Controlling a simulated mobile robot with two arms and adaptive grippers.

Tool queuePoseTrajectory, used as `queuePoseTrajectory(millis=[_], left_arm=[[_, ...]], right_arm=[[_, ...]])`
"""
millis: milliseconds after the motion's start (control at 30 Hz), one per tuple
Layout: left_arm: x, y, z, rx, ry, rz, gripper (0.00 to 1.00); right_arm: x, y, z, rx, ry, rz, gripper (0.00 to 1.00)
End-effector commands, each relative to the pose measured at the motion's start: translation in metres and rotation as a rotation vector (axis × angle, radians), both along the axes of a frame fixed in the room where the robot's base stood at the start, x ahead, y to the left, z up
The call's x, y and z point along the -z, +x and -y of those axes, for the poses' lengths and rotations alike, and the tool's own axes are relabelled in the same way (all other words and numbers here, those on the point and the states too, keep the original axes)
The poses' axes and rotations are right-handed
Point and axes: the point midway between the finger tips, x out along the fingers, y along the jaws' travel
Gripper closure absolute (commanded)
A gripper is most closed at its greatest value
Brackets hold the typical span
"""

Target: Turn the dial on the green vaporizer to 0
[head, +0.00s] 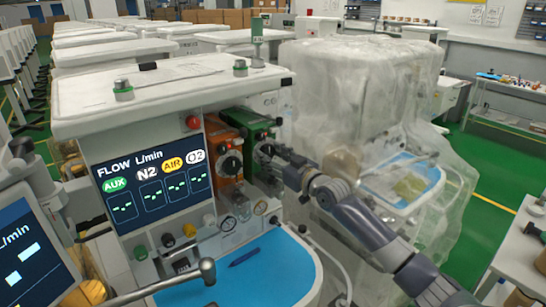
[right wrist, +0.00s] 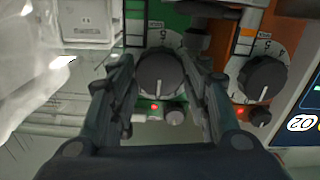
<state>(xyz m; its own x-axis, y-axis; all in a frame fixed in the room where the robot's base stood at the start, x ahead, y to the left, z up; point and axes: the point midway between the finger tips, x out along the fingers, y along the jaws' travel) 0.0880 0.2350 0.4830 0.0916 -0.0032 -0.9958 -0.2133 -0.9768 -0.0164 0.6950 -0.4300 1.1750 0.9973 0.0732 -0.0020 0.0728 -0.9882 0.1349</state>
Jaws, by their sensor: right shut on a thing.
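The green vaporizer (head: 251,127) stands on the front of the anaesthesia cart, right of the orange vaporizer (head: 223,145). In the right wrist view the green vaporizer (right wrist: 180,22) shows upside down with its dark round dial (right wrist: 160,73), which bears a white pointer line. The fingers of my right gripper (right wrist: 158,78) stand on either side of this dial and are shut on it. Numbers show on the scale beside the dial, partly hidden by a finger. In the head view my right gripper (head: 276,158) reaches the dial from the right. My left gripper is not in view.
The orange vaporizer's own dial (right wrist: 262,80) is close beside my right gripper. A flow screen (head: 152,182) is to the left. A blue work surface (head: 270,270) with a pen lies below. A plastic-covered cart (head: 350,90) stands to the right.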

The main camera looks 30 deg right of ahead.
Motion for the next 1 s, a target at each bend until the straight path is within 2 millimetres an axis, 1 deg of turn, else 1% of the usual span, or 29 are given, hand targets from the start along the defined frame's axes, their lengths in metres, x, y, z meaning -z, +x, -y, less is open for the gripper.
queuePoseTrajectory(millis=[67, 100, 167, 200, 533, 667, 767, 1000], left_arm=[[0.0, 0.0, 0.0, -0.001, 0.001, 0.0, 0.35], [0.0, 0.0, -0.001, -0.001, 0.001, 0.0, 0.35], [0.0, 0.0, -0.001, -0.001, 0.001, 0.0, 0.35], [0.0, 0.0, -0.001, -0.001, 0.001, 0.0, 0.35], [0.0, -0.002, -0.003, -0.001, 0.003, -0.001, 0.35], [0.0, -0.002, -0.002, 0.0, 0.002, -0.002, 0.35], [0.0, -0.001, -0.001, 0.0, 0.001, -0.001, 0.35], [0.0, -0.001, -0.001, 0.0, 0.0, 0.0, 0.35]], right_arm=[[-0.001, 0.0, 0.0, 0.001, -0.001, 0.002, 0.8], [-0.001, 0.0, 0.0, 0.001, -0.002, 0.002, 0.54], [-0.002, 0.0, 0.0, 0.001, -0.002, 0.003, 0.4], [-0.001, 0.0, 0.0, 0.001, -0.002, 0.002, 0.35], [-0.001, 0.0, 0.0, 0.0, -0.002, 0.001, 0.35], [0.0, -0.006, 0.001, 0.0, -0.003, 0.0, 0.35], [0.001, -0.017, 0.001, 0.0, -0.002, -0.001, 0.35], [0.001, -0.054, 0.004, -0.001, -0.004, -0.002, 0.35]])
